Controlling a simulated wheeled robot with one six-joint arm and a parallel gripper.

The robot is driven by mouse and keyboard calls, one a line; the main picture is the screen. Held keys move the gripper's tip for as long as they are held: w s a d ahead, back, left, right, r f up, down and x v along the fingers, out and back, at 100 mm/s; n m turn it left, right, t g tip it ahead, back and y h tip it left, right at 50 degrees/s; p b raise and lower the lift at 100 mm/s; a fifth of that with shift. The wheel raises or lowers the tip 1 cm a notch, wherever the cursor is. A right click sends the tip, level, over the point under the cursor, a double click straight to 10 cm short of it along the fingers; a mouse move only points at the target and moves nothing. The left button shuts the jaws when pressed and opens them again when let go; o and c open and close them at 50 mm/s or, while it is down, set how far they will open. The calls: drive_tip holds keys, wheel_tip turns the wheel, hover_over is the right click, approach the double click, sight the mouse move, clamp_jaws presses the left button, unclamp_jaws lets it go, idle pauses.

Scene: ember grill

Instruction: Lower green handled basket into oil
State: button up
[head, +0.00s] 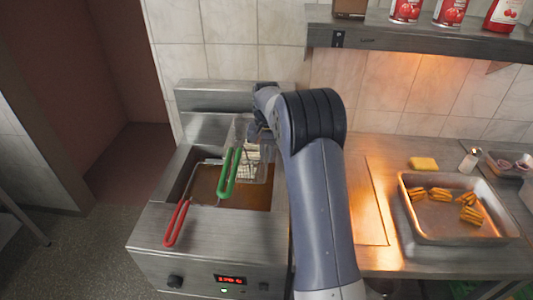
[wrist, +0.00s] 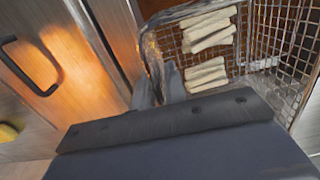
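The green handled basket (head: 262,172) is wire mesh and sits at the right side of the fryer (head: 205,245). Its green handle (head: 229,172) points to the front. Pale sticks like fries (wrist: 208,30) lie in it in the wrist view. Brown oil (head: 208,185) shows in the vat; I cannot tell whether the basket touches it. My gripper (head: 262,130) is at the basket's back end, partly hidden by my arm. In the wrist view its fingers (wrist: 158,88) are close together at the basket's corner frame (wrist: 152,58); whether they grip it is unclear.
A red handle (head: 177,223) rests over the fryer's front left. A metal tray (head: 462,238) with several fried pieces stands on the right counter, beside a yellow sponge-like block (head: 423,163). A shelf (head: 420,38) with cans and a bottle hangs above. Tiled wall stands behind.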

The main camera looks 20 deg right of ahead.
clamp_jaws()
drive_tip(key=shift+c, duration=0.9)
unclamp_jaws()
drive_tip(key=o, duration=0.6)
drive_tip(key=shift+c, duration=0.2)
drive_tip(key=shift+r, duration=0.15)
wheel_tip(320, 180, up, 11)
drive_tip(key=shift+f+b, duration=0.2)
drive_tip(key=shift+b, duration=0.25)
